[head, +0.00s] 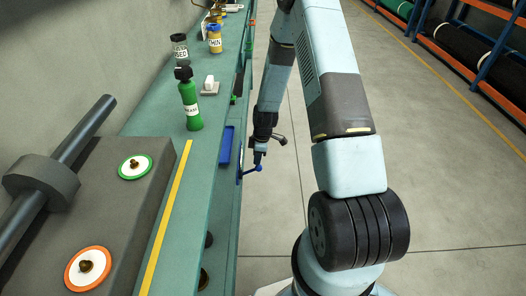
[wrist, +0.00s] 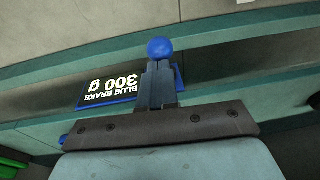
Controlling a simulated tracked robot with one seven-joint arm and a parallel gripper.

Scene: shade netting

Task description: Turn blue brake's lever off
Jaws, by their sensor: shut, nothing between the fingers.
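The blue brake's lever shows in the head view as a short blue arm with a ball end (head: 258,168), sticking out from the bench's front side. In the wrist view its round blue knob (wrist: 160,48) is just beyond my fingertips. My gripper (head: 259,157) is shut and empty, pointing down right at the lever. In the wrist view my closed fingers (wrist: 158,72) reach up to the knob; whether they touch it I cannot tell. The lever's pivot is hidden.
On the green bench (head: 205,195) stand a green bottle (head: 190,105), jars (head: 215,40) and a grey block with a shaft (head: 120,215). A blue panel (head: 226,145) is at the bench edge. Open floor (head: 440,170) lies to the right, with racks (head: 475,55) beyond.

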